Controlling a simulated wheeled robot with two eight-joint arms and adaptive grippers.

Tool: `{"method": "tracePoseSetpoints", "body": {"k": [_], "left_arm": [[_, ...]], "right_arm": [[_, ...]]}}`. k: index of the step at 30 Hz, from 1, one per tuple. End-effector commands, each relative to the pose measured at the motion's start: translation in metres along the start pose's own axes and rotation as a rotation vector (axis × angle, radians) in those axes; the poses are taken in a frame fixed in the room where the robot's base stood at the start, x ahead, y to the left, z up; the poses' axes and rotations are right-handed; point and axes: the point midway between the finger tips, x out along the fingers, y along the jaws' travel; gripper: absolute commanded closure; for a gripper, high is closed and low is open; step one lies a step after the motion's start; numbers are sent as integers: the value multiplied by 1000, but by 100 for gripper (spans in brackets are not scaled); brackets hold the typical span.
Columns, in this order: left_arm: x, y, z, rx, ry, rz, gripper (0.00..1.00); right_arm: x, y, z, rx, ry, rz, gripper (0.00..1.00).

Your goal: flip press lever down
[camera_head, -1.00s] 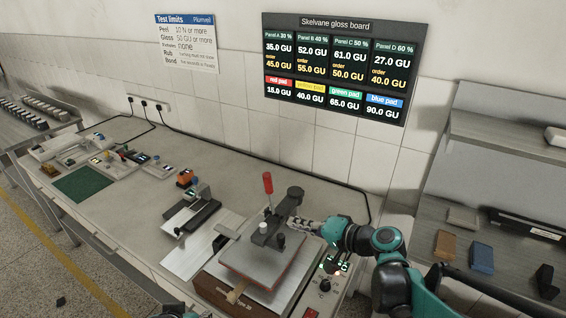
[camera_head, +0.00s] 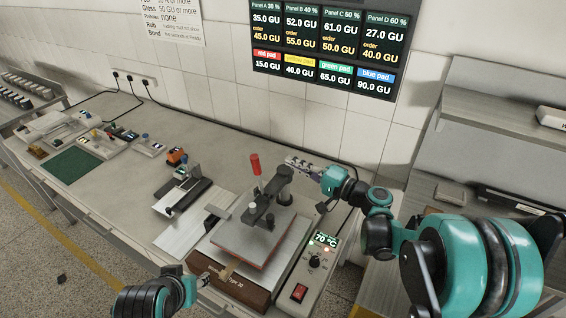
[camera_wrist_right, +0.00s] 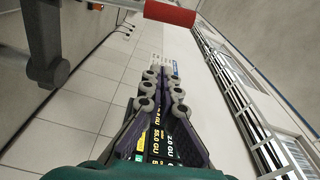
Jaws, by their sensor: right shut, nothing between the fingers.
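The press (camera_head: 262,226) stands on the bench with a grey upper plate over its base. Its lever (camera_head: 255,164) has a red grip and points up, leaning slightly left. The red grip also shows at the top of the right wrist view (camera_wrist_right: 170,13). My right gripper (camera_head: 290,161) is shut and empty, just right of the lever in the head picture and near the top of the press post, with a visible gap to the red grip. In the wrist view its fingers (camera_wrist_right: 163,82) are together. My left gripper (camera_head: 208,279) is low at the press's front left edge; its jaws are too small to read.
A control box (camera_head: 313,262) with a 70 °C display and a red switch sits right of the press. A stand with a metal plate (camera_head: 183,212) is to the left. Colored pads and a green mat (camera_head: 76,164) lie farther left. A wall board (camera_head: 325,40) hangs behind.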

Motion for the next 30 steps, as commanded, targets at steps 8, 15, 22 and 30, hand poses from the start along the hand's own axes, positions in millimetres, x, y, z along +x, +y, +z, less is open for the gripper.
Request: {"method": "tracePoseSetpoints", "body": {"k": [8,15,22,30], "left_arm": [[4,0,3,0,0,0,58],[7,0,5,0,0,0,58],[9,0,6,0,0,0,58],[9,0,6,0,0,0,58]], "right_arm": [[57,1,1,0,-4,0,100],[84,1,15,0,-1,0,100],[76,0,35,0,0,0,100],[74,0,38,0,0,0,100]]}}
